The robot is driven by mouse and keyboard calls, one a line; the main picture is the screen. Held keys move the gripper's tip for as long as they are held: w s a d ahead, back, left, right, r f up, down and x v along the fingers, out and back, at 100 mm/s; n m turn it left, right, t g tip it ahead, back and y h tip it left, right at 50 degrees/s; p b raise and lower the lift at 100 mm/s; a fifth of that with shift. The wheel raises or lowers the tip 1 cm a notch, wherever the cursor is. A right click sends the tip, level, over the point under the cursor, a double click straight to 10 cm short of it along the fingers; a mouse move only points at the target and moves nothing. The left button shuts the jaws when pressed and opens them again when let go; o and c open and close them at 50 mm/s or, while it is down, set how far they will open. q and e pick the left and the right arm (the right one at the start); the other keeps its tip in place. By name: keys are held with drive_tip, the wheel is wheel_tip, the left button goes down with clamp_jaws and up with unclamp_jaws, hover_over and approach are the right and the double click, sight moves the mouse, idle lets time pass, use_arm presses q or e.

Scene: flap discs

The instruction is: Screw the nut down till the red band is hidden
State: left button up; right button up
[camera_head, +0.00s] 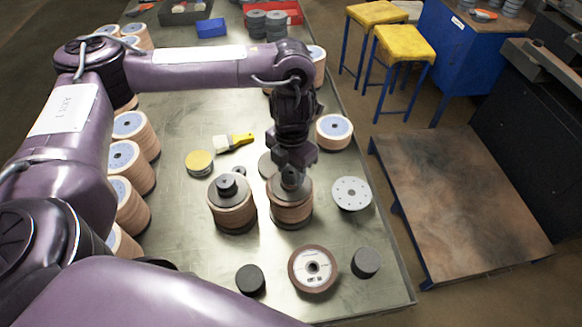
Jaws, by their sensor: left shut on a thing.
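My left gripper (290,172) points straight down over a stack of brown flap discs (291,207) in the middle of the table. It is shut on a small grey nut (290,180) at the top centre of that stack. The gripper covers much of the nut and the post, and I cannot make out a red band. To the left stands a similar stack (231,210) with a dark plate and a black nut (227,184) on top. My right gripper is not in view.
Around the stacks on the metal table (190,270) are a yellow-handled brush (234,140), a yellow disc pile (199,162), a pale holed disc (351,193), a brown labelled disc (313,268) and dark cylinders (250,280). Several disc stacks (133,165) line the left edge.

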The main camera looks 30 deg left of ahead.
use_arm(q)
drive_tip(key=o, duration=1.1)
drive_tip(key=shift+c, duration=0.2)
